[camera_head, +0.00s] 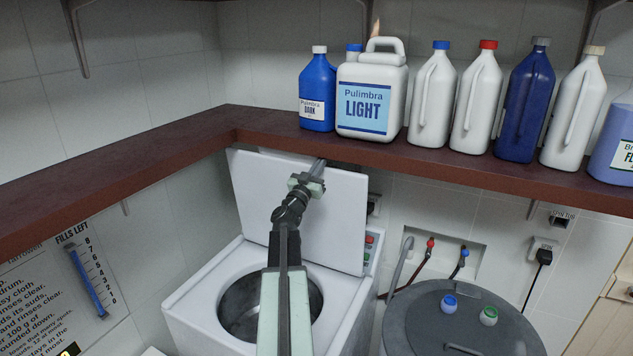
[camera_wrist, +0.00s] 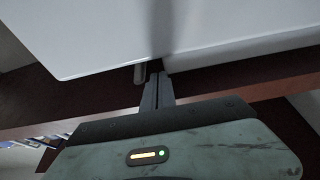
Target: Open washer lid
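The white washer (camera_head: 185,310) stands below the shelf with its round drum opening (camera_head: 235,300) exposed. Its white lid (camera_head: 255,190) is raised and leans back steeply, its upper edge close to the shelf's front edge. My gripper (camera_head: 319,166) is at the lid's upper edge, right of its middle; the arm crosses in front of the lid and drum. In the wrist view the lid (camera_wrist: 90,40) fills the upper part, and the gripper fingers (camera_wrist: 158,76) lie together just beyond its edge. I see nothing between them. Whether they touch the lid is unclear.
A dark red shelf (camera_head: 120,175) runs along both walls just above the lid. Several bottles and a white jug (camera_head: 370,95) stand on it. A grey round-lidded tub (camera_head: 420,315) stands right of the washer, near hoses and taps (camera_head: 431,244).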

